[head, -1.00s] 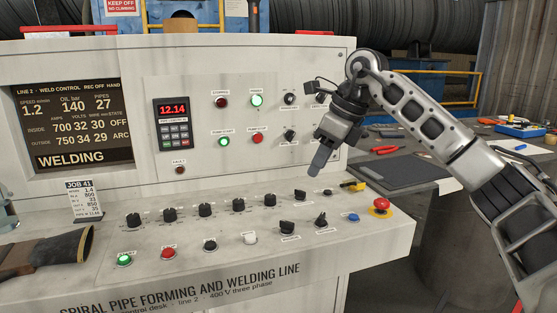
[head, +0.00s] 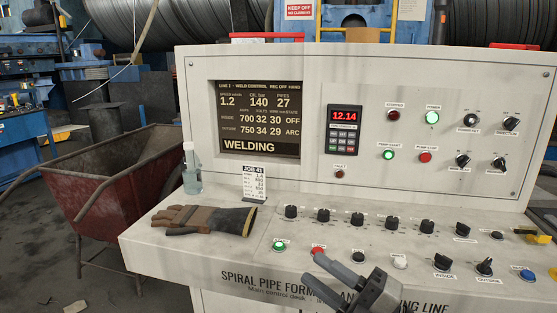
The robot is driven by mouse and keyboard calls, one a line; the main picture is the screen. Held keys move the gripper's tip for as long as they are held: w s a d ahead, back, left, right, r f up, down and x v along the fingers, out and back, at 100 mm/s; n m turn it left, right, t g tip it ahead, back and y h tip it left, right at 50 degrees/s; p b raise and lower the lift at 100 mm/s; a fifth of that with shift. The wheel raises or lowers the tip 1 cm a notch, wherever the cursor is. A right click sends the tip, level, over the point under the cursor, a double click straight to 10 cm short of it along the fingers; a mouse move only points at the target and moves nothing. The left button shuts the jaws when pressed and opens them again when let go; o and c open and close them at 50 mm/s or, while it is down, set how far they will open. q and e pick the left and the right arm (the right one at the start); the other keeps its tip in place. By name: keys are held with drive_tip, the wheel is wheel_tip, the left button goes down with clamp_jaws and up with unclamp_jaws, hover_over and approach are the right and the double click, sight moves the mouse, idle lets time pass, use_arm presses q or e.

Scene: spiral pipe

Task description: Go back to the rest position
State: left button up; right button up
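My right gripper (head: 312,268) is at the bottom of the head view, in front of the front edge of the control desk (head: 205,240). Its two grey fingers point up and to the left with a gap between them, and nothing shows between them. The upper finger overlaps the desk edge just below the red button (head: 318,251); whether it touches the desk I cannot tell. The rest of my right arm is cut off by the lower edge. My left gripper is not in view.
Brown work gloves (head: 205,219), a clear bottle (head: 191,170) and a job card (head: 253,184) stand or lie at the desk's left. Knobs and buttons line the desk. A red cart (head: 110,185) stands on the floor at left.

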drive_tip(key=s+d+f+m+h, duration=0.3)
drive_tip(key=s+f+m+h, duration=0.4)
drive_tip(key=f+m, duration=0.4)
drive_tip(key=s+d+f+m+g+h+p, duration=0.1)
drive_tip(key=s+d+f+m+h, duration=0.2)
drive_tip(key=s+f+m+h, duration=0.4)
wheel_tip(320, 180, down, 5)
drive_tip(key=s+m, duration=0.1)
drive_tip(key=m, duration=0.6)
drive_tip(key=shift+s+d+h, duration=0.3)
drive_tip(key=shift+s, duration=0.05)
drive_tip(key=shift+r, duration=0.1)
